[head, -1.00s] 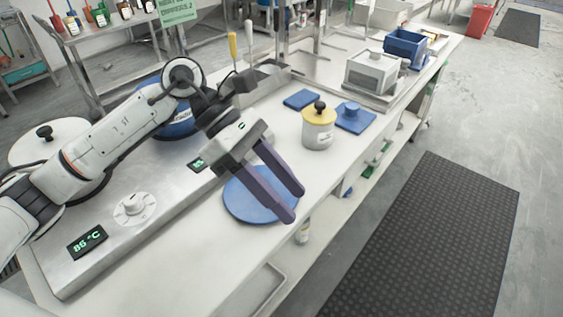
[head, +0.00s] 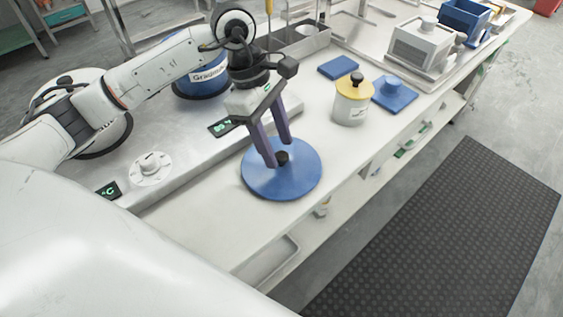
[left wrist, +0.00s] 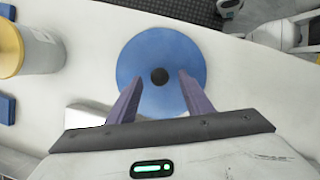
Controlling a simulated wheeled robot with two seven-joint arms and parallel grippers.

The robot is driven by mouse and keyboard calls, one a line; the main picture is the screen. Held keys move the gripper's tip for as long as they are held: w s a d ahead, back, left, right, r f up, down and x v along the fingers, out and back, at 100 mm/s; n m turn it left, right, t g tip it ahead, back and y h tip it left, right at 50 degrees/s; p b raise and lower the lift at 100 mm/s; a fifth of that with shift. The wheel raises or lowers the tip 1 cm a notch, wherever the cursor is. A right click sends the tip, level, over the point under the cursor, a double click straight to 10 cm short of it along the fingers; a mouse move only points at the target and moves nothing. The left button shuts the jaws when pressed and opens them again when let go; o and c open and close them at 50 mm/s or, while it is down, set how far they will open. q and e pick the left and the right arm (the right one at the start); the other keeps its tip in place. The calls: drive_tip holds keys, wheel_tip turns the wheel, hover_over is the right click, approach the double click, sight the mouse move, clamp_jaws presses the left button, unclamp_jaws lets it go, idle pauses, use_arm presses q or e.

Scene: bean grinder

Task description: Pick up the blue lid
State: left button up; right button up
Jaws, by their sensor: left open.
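The blue lid (head: 262,182) is a round disc with a black knob (head: 282,158), lying flat on the white worktop in the head view. In the left wrist view the lid (left wrist: 185,60) is ahead of the fingers, with its knob (left wrist: 159,76) close to midway between the fingertips. My left gripper (head: 279,153) is open, with its two purple fingers pointing down over the lid. The fingers also show in the left wrist view (left wrist: 160,81), apart and empty. I cannot tell whether the tips touch the lid. My right gripper is not in view.
A white canister with a yellow lid (head: 352,108) stands to the right, beside a blue square lid (head: 394,94) and a flat blue square (head: 338,67). The heating unit with a dial (head: 151,167) lies left of the blue lid. The worktop's front edge is close to it.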

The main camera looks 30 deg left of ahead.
use_arm(q)
drive_tip(key=shift+x, duration=0.8)
clamp_jaws()
